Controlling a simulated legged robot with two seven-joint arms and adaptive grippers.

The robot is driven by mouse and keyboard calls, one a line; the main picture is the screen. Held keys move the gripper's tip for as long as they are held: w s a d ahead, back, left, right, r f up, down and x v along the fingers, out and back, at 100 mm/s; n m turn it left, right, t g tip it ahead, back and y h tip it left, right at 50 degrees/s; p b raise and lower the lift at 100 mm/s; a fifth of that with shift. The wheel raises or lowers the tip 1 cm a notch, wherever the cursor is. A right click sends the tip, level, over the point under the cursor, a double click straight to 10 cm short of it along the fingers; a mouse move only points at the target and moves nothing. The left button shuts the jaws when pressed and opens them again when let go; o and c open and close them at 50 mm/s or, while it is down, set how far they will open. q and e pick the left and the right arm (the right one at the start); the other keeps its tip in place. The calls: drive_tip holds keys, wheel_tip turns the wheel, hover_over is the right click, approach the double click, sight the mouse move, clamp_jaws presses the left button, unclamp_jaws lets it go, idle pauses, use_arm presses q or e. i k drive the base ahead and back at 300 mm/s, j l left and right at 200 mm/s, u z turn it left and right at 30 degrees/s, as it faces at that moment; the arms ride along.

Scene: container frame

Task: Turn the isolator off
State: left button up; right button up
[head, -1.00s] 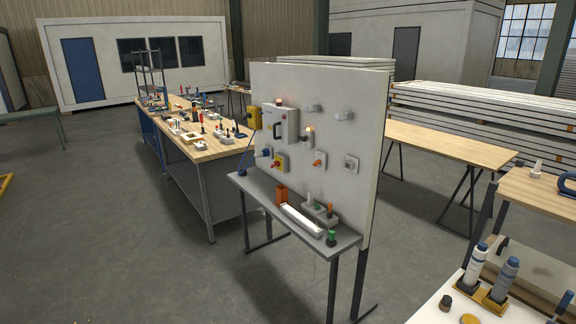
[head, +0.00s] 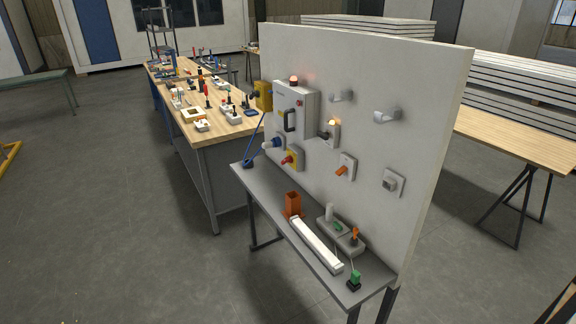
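A white upright panel (head: 375,80) carries several electrical fittings. A smaller box with a lit lamp (head: 332,124) and a switch with an orange lever (head: 344,170) sit to the right. Neither of my grippers is in view.
A grey shelf (head: 275,206) below the panel holds an orange holder (head: 292,204), a white bar (head: 316,244) and small parts. A wooden workbench (head: 224,131) with several tools stands behind at left. The floor in front is clear.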

sight(289, 160)
drive_tip(key=i+j, duration=0.25)
drive_tip(key=j, duration=0.15)
drive_tip(key=i+j+z, duration=0.1)
drive_tip(key=i+j, duration=0.2)
drive_tip(key=j, duration=0.15)
drive_tip(key=i+j, duration=0.25)
drive_tip(key=j, duration=0.2)
drive_tip(key=i+j, duration=0.25)
drive_tip(key=j, duration=0.2)
drive_tip(key=i+j+z, duration=0.1)
drive_tip(key=i+j, duration=0.15)
drive_tip(key=j, duration=0.15)
drive_tip(key=i+j, duration=0.2)
drive_tip(key=j, duration=0.3)
drive_tip(key=i+j+z, duration=0.1)
drive_tip(key=i+j, duration=0.15)
drive_tip(key=j, duration=0.2)
drive_tip(key=i+j, duration=0.2)
drive_tip(key=j, duration=0.25)
